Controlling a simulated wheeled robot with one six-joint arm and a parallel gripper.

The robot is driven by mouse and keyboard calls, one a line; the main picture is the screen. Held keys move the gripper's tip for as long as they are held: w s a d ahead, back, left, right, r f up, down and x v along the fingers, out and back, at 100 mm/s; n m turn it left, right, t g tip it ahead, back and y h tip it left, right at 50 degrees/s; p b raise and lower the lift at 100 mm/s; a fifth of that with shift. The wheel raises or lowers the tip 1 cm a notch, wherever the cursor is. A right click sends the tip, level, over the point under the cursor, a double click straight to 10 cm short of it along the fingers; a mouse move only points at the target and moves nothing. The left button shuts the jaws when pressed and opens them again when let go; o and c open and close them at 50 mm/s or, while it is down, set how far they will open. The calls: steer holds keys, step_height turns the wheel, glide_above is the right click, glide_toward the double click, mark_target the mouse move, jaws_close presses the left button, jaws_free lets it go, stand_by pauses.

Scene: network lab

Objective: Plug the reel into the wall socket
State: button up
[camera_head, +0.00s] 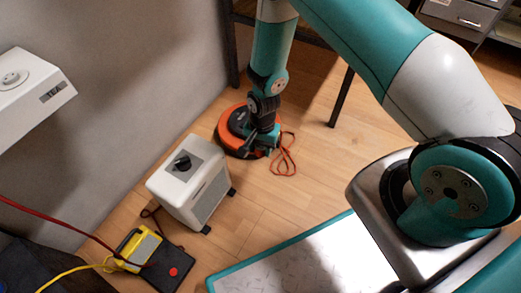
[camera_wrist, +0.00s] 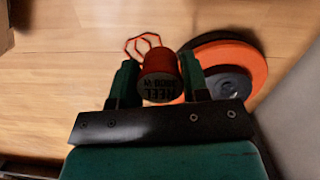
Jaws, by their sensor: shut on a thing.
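The cable reel (camera_head: 233,127), orange and black, lies on the floor near the wall. It also shows in the wrist view (camera_wrist: 251,66), right of the jaws. My gripper (camera_head: 268,143) is low beside the reel. In the wrist view my gripper (camera_wrist: 158,85) is shut on the reel's plug (camera_wrist: 159,62), a red-orange cylinder with a dark end face lettered "REEL" and "3000 W". A thin red-orange cord (camera_head: 285,158) lies in loose loops on the floor beside my gripper. A white wall box (camera_head: 35,95) marked "TEA" carries a round socket (camera_head: 12,78) at the upper left.
A white heater-like unit (camera_head: 190,180) with a black knob stands between reel and viewer. A yellow device (camera_head: 138,248) and a black box with a red button (camera_head: 172,270) sit at lower left, with red and yellow cables. Table legs stand behind. Floor right of the reel is clear.

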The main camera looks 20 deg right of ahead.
steer(key=shift+r, duration=0.15)
steer(key=d+r+n+p, duration=0.3)
steer(key=r, duration=0.6)
steer(key=w+d+r+n+p, duration=0.1)
steer(key=d+r+n+p, duration=0.1)
steer(key=r, duration=0.8)
steer(key=d+r+n+h+p, duration=0.1)
steer(key=d+r+n+p, duration=0.2)
steer(key=r, duration=0.6)
steer(key=shift+w+d+r+n+p, duration=0.2)
steer(key=shift+w+d+n+p, duration=0.1)
steer(key=shift+d, duration=0.7)
steer(key=shift+a, duration=0.1)
